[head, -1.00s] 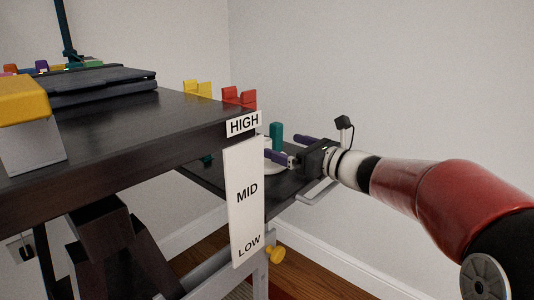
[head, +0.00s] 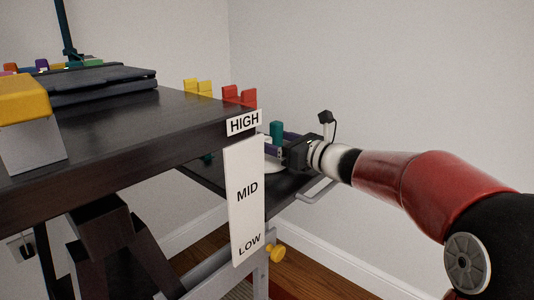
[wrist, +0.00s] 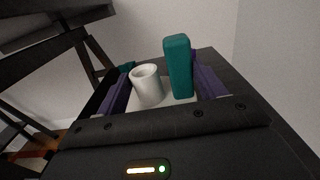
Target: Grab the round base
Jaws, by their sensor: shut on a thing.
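The round base is white and low (head: 274,165), on the lower dark shelf beyond the desk corner, partly hidden by the sign and my gripper. In the wrist view, its pale surface (wrist: 178,101) shows between my purple fingers. A white hollow cylinder (wrist: 147,86) and a teal upright block (wrist: 179,66) stand at it; the block (head: 277,132) also shows in the head view. My gripper (wrist: 162,66) is shut on the round base, one finger on each side. The finger contacts are hidden. My gripper (head: 276,149) reaches in from the right in the head view.
The dark desk (head: 110,130) stands to the left, with a HIGH/MID/LOW sign (head: 246,190) at its corner. Yellow (head: 198,88) and red (head: 239,96) holders stand on its back edge. The shelf has a grey rail (head: 317,193). Open space lies right of the shelf.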

